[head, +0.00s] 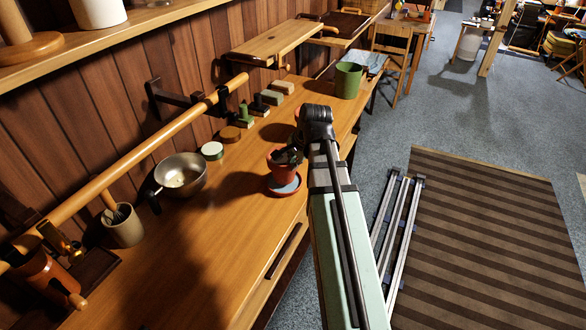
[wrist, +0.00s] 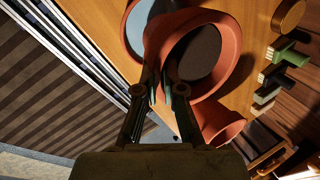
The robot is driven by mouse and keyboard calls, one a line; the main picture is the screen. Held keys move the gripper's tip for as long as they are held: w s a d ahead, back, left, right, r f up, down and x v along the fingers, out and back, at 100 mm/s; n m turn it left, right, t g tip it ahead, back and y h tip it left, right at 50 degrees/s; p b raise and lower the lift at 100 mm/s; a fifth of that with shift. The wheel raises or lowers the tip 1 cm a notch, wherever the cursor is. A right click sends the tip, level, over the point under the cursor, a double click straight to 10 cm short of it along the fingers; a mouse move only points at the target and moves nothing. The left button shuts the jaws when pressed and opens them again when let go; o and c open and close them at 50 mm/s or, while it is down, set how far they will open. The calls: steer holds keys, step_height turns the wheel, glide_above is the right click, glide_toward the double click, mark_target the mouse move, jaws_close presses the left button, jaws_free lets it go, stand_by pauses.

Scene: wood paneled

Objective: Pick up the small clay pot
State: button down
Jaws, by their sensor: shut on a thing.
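The small clay pot (head: 277,168) is terracotta with a wide rim and shows beside the far end of my arm in the head view. In the wrist view its round rim (wrist: 233,38) faces the camera, with a dark inside. My gripper (head: 291,156) is shut on the pot's near wall at the rim; the fingers (wrist: 165,88) pinch it in the wrist view. A terracotta saucer (head: 284,192) with a pale blue inside is just below the pot. I cannot tell whether they touch. The gripper hides part of the pot.
A steel bowl (head: 181,176), a beige cup (head: 123,226) and several small blocks line the back of the wooden bench (head: 215,240). A green pot (head: 348,80) stands farther along. Another terracotta piece (wrist: 219,122) shows in the wrist view. The bench front is clear.

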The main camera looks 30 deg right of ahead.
step_height(320, 180, up, 18)
steer(key=b, duration=0.3)
steer(key=shift+f, duration=0.25)
steer(key=shift+a, duration=0.1)
stand_by(0.3)
